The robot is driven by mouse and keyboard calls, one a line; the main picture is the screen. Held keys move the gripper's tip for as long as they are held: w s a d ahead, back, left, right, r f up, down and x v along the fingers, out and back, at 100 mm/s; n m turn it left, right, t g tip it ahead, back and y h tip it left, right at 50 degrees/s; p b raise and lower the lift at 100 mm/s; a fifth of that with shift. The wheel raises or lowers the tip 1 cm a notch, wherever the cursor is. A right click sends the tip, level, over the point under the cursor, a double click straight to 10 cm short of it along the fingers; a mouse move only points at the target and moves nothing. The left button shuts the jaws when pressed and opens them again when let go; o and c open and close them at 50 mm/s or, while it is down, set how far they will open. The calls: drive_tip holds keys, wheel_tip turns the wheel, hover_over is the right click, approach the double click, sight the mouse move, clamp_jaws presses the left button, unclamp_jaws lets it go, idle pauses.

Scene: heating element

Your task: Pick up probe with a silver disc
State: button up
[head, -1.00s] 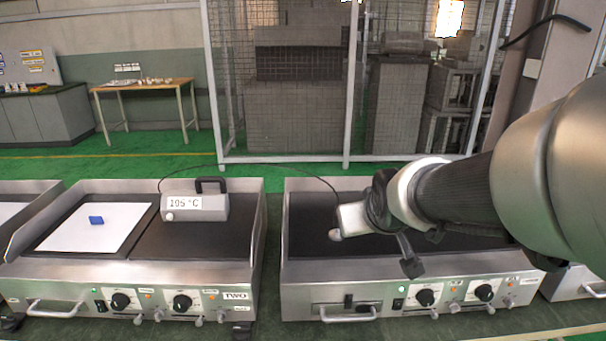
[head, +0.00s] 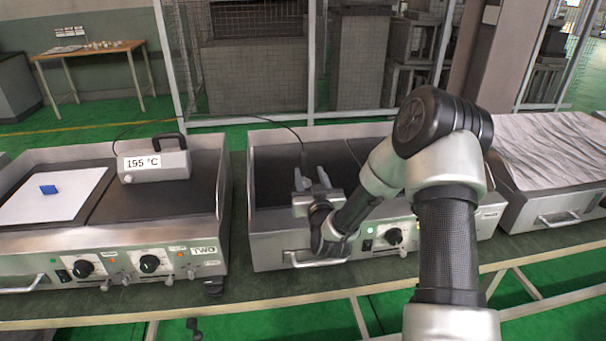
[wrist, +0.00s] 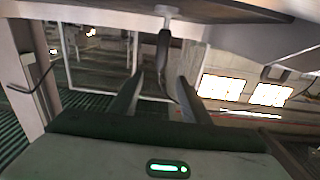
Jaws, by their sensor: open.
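The probe shows in the wrist view as a dark handle (wrist: 163,50) with a pale metal end (wrist: 167,11) at the griddle surface, which is at the top of that picture. The handle lies ahead of my gripper (wrist: 160,80), roughly in line with the gap between the fingers. My gripper is open, and I see no grip on the probe. In the head view my gripper (head: 312,180) is low over the right griddle's left half, its fingers pointing to the back. There the probe is hard to make out; a thin black cable (head: 290,130) runs down toward the fingertips.
The right griddle (head: 268,150) has raised side and back walls. Its front handle (head: 315,262) is below my gripper.

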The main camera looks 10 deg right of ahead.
sight(304, 158)
drive_tip(key=w, duration=0.9)
drive_tip(key=shift+w+b, duration=0.35)
drive_tip(key=shift+w+r+b, duration=0.15)
drive_tip(key=shift+w+b, duration=0.05)
drive_tip(key=shift+w, duration=1.25)
drive_tip(key=shift+w+r+b, duration=0.1)
drive_tip(key=shift+w+b, duration=0.05)
drive_tip(key=shift+w, duration=1.25)
clamp_jaws()
